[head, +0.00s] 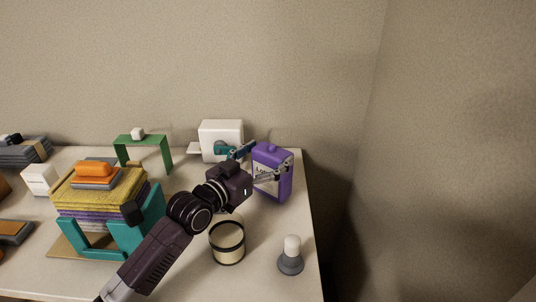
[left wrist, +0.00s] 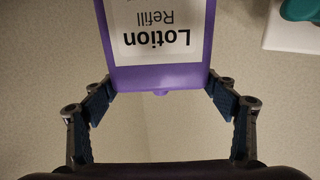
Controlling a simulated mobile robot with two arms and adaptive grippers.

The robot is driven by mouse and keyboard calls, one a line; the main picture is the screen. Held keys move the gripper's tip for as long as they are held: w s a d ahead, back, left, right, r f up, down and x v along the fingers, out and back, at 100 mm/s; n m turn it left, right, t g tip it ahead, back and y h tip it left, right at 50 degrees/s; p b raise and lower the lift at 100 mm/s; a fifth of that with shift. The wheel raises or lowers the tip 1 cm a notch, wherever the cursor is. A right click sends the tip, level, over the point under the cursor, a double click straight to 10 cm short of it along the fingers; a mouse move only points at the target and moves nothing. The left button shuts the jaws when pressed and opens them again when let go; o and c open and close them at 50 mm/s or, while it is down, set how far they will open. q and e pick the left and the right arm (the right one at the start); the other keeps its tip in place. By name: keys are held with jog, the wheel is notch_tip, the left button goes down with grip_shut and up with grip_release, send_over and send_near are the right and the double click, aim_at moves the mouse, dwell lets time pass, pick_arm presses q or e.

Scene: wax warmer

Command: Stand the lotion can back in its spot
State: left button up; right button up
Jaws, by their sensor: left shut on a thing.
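The purple lotion can (head: 284,185) is upright near the back right corner of the table, its white "Lotion" label facing my arm. I cannot tell whether its base touches the table or hangs just above it. My left gripper (head: 262,162) reaches in from the left and is shut on the can, one finger on each side. In the left wrist view the can (left wrist: 160,77) appears upside down, with the fingers (left wrist: 160,100) at its two sides near the purple edge. Part of the can is hidden behind the gripper. My right gripper is not in view.
A white dispenser-like box (head: 221,130) stands behind the gripper. A cream-filled jar (head: 228,253) and a grey-based, white-topped item (head: 290,262) stand in front. Left are a green stand (head: 140,139) and stacked towels (head: 100,190) in a teal holder. The table's right edge is close.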

pick_arm(q)
jog(key=shift+f+b, duration=0.3)
jog(key=shift+f, duration=0.15)
dwell(0.4)
jog(key=o, duration=2.2)
jog(key=shift+c, duration=0.2)
jog(key=shift+f, duration=0.1)
jog(key=shift+s+a, duration=0.1)
